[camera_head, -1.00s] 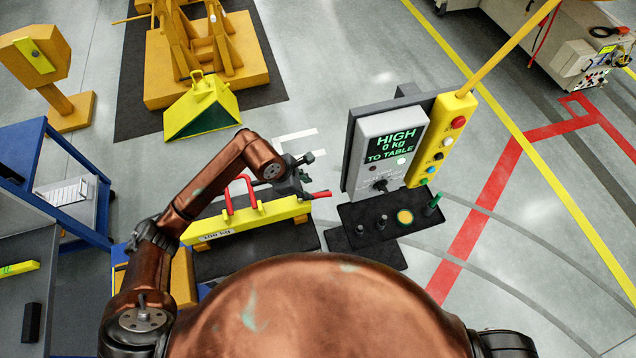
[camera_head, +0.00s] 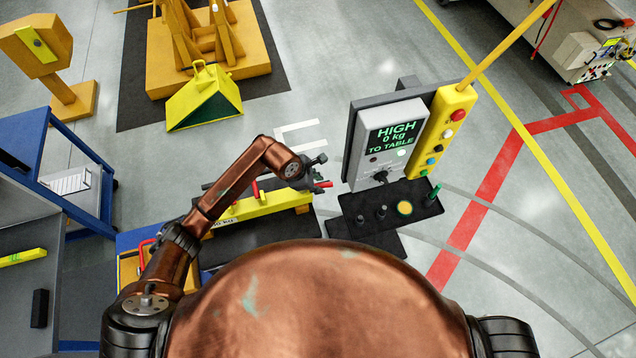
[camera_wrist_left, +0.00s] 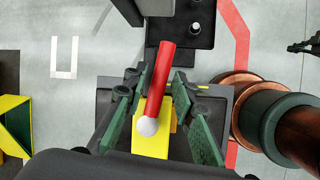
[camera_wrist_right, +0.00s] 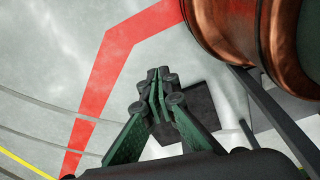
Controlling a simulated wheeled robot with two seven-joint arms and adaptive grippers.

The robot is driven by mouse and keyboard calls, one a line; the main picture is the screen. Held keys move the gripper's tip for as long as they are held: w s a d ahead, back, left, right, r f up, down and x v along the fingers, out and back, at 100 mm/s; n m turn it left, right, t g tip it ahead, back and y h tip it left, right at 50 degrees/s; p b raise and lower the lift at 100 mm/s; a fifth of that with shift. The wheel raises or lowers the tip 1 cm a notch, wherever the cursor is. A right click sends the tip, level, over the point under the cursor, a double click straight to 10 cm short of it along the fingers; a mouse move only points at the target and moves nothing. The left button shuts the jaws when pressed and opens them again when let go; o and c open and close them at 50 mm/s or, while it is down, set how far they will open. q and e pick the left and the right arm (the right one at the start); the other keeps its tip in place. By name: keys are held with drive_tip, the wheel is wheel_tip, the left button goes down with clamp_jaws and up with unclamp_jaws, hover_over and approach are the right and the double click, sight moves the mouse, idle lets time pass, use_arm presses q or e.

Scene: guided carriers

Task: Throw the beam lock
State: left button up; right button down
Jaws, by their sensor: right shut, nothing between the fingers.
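The yellow beam (camera_head: 283,203) lies low over a dark mat, partly hidden behind my left arm. A red lever with a pale ball end (camera_wrist_left: 160,82) shows above the yellow beam end in the left wrist view; its red tip also shows at the beam's right end in the head view (camera_head: 323,184). My left gripper (camera_wrist_left: 155,78) is open, with its fingers on either side of the red lever and gaps beside it. It also shows in the head view (camera_head: 312,172). My right gripper (camera_wrist_right: 155,78) is shut and empty over the floor.
A grey display panel (camera_head: 370,145) reading "HIGH 0 kg TO TABLE" and a yellow button pendant (camera_head: 440,130) stand right of the beam. A dark tray (camera_head: 360,229) with knobs lies below them. A blue cart (camera_head: 90,160) is at the left.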

use_arm(q)
clamp_jaws()
use_arm(e)
drive_tip(key=shift+s, duration=0.65)
drive_tip(key=shift+w, duration=0.2)
drive_tip(key=shift+f, duration=0.15)
